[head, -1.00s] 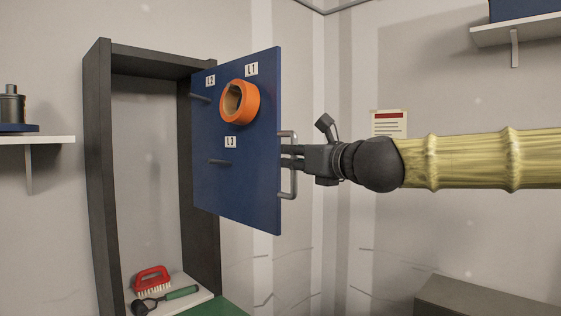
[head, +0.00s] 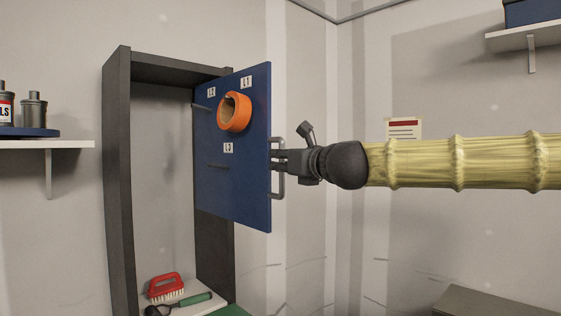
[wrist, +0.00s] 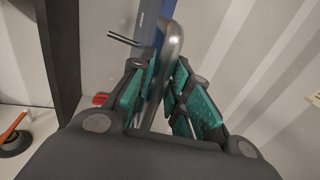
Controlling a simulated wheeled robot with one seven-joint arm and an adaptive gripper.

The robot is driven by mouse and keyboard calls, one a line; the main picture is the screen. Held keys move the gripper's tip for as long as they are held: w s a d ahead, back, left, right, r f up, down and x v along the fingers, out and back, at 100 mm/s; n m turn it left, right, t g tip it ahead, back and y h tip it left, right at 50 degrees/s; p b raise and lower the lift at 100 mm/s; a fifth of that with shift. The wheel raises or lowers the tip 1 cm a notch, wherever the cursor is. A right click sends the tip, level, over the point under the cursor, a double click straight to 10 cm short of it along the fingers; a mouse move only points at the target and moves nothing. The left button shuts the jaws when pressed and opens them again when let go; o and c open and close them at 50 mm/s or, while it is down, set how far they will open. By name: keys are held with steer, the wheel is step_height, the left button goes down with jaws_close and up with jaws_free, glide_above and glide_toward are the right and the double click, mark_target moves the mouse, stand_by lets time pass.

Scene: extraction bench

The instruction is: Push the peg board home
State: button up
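The blue peg board (head: 240,180) stands swung out from the right side of a dark open cabinet frame (head: 118,180). It has labelled pegs L1, L2 and L3, and an orange ring (head: 236,112) hangs at the L1 peg. A metal handle (head: 281,185) is on the board's free right edge. My gripper (head: 279,163) reaches in from the right at the handle. In the wrist view, the handle (wrist: 172,45) passes between the teal finger pads of my gripper (wrist: 160,95). The pads look close around the bar, but contact is partly hidden.
A shelf (head: 45,144) with canisters is at the left; another shelf (head: 525,35) is at the upper right. A grey box (head: 485,302) stands low right.

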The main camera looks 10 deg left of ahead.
steer(key=shift+o, duration=0.8)
steer(key=v, duration=1.2)
steer(key=shift+w, duration=0.1)
